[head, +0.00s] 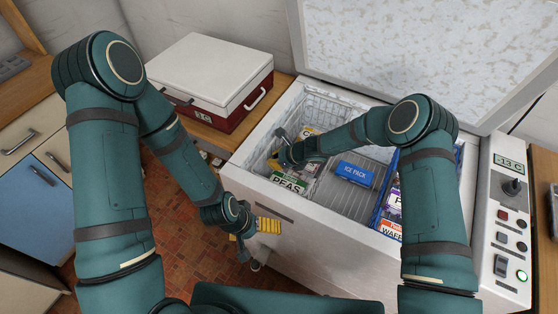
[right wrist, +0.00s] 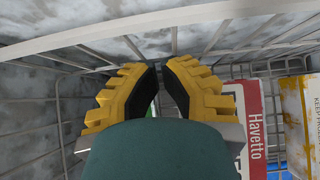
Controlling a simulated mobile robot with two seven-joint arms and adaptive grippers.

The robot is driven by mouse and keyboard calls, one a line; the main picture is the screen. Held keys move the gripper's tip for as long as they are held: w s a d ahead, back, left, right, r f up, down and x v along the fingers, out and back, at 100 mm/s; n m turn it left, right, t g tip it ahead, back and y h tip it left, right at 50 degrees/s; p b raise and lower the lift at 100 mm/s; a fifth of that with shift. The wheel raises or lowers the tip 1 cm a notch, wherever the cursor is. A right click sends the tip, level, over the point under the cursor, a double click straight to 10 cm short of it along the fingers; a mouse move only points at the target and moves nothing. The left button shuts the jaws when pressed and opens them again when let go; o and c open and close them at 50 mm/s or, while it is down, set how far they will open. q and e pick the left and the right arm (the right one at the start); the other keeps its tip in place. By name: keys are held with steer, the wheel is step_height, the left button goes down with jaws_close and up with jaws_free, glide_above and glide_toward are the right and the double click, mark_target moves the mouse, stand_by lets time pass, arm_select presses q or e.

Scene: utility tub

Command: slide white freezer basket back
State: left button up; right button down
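The white freezer basket (head: 340,108) is a wire basket at the left inside the open chest freezer; its wires also show in the right wrist view (right wrist: 30,97). It holds food packs, among them a green PEAS bag (head: 289,184). My right gripper (head: 281,160) is at the basket's left side, and my forearm hides part of the basket. In the right wrist view its yellow fingers (right wrist: 160,68) are nearly together at the basket's wires, apparently shut on one; the contact is partly hidden. My left gripper (head: 252,232) hangs outside the freezer's front, fingers apart and empty.
A blue ICE PACK (head: 355,173) lies on the grey slatted floor right of the basket. A blue basket (head: 380,213) with packs stands further right, partly behind my arm. The freezer lid (head: 430,50) is raised. A red-and-white cooler (head: 215,80) stands on the left counter.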

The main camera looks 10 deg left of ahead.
steer(key=shift+w+a, duration=0.35)
steer(key=shift+a, duration=0.5)
steer(key=shift+r, duration=0.1)
